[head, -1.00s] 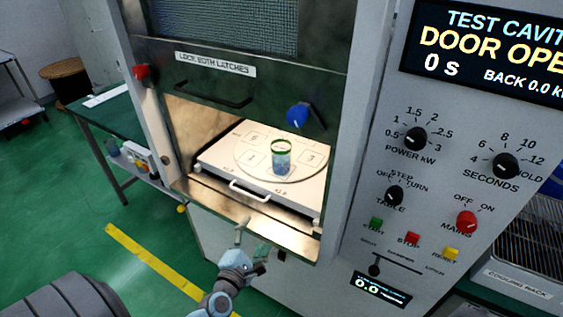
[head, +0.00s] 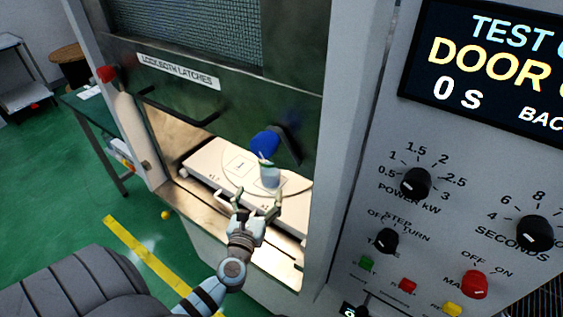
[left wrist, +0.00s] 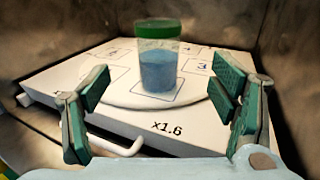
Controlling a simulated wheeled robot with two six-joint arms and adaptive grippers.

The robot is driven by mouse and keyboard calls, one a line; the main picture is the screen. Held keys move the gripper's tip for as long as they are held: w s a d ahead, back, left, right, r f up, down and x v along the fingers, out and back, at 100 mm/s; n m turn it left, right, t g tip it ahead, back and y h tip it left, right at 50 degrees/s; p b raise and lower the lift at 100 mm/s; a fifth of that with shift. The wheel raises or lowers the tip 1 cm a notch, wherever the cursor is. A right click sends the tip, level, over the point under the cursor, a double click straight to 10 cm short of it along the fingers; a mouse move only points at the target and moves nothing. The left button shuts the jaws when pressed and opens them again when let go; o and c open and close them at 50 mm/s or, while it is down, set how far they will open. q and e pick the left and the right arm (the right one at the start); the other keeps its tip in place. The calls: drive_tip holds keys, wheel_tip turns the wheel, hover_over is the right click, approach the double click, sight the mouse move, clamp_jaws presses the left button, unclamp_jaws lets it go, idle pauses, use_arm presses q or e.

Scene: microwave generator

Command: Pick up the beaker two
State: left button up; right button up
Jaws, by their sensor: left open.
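The beaker (head: 269,175) has a green rim and holds blue contents. It stands upright on a marked square of the round turntable (left wrist: 118,97) in the open cavity, as the left wrist view of the beaker (left wrist: 158,70) shows. The square's number is hidden. My left gripper (head: 257,197) is at the cavity opening, just in front of the beaker. Its green-padded fingers (left wrist: 162,104) are open on either side, with the beaker beyond and between them, apart from both. My right gripper is not in view.
The raised door with its blue latch (head: 264,143) and red latch (head: 107,74) hangs above the opening. Cavity walls flank the white tray (head: 200,165), which has a front handle (left wrist: 102,146). The control panel (head: 445,215) stands to the right.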

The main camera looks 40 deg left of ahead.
sight(266, 168)
use_arm(q)
drive_tip(key=x, duration=0.5)
drive_tip(key=r+x, duration=0.1)
drive_tip(key=x, duration=0.1)
drive_tip(key=shift+w+a, duration=0.2)
drive_tip(key=shift+a, duration=0.25)
drive_tip(key=x, duration=0.3)
drive_tip(key=b+x, duration=0.1)
drive_tip(key=x, duration=0.2)
drive_tip(key=shift+w+d+f, duration=0.1)
drive_tip(key=shift+w+d, duration=0.1)
drive_tip(key=shift+s, duration=0.15)
drive_tip(key=shift+c, duration=0.9)
drive_tip(key=c, duration=1.3)
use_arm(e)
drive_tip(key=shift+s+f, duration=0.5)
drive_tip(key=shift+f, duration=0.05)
use_arm(q)
drive_tip(key=shift+c, duration=0.2)
wheel_tip(266, 168, up, 8)
drive_tip(key=p, duration=0.6)
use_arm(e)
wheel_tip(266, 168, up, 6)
use_arm(q)
drive_tip(key=a+b, duration=1.1)
drive_tip(key=a, duration=0.9)
drive_tip(key=shift+s+f, duration=0.25)
drive_tip(key=shift+f, duration=0.25)
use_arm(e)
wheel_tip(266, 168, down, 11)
